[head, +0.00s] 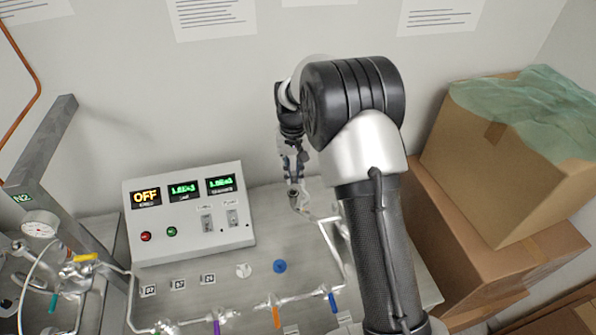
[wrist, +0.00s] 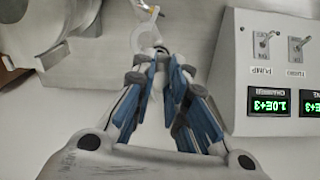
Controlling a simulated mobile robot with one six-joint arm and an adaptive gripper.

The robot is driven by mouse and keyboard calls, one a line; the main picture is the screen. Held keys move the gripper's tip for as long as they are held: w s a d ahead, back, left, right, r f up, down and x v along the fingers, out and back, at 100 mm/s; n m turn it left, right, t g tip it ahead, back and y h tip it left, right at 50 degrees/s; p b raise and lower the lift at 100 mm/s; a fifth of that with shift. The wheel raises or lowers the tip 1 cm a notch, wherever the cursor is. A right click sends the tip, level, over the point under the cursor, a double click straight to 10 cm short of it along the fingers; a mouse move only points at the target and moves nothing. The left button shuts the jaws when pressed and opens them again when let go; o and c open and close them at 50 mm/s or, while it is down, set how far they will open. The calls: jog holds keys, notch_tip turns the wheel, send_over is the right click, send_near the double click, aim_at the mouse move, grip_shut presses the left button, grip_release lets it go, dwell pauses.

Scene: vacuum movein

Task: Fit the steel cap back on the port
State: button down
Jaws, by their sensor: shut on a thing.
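My gripper (head: 294,180) points down at the back of the bench, near a small steel fitting (head: 295,200) at the end of a pipe. In the wrist view my gripper (wrist: 161,54) has its blue-padded fingers closing together at the tips. They are shut on a small grey piece that appears to be the steel cap, mostly hidden by the fingers. A pale clamp ring (wrist: 143,38) with an orange part lies just beyond the fingertips. Whether cap and port touch cannot be told.
A control box (head: 190,213) with lit displays and switches stands left of my gripper; it is close on the right in the wrist view (wrist: 272,75). A blue disc (head: 280,266) and a white disc (head: 243,271) lie on the bench. Cardboard boxes (head: 495,185) stand at right.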

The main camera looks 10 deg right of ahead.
jog(key=shift+w+f+p, duration=0.1)
jog(key=shift+w+p, duration=0.45)
jog(key=shift+w, duration=0.15)
jog(key=shift+w+f+m, duration=0.15)
jog(key=shift+f+m, duration=0.05)
jog(key=shift+m, duration=0.1)
jog(key=shift+f+b, duration=1.85)
jog(key=shift+f, duration=1.25)
jog(key=shift+f+b, duration=0.4)
jog(key=shift+f, duration=0.2)
jog(key=c, duration=1.5)
grip_release()
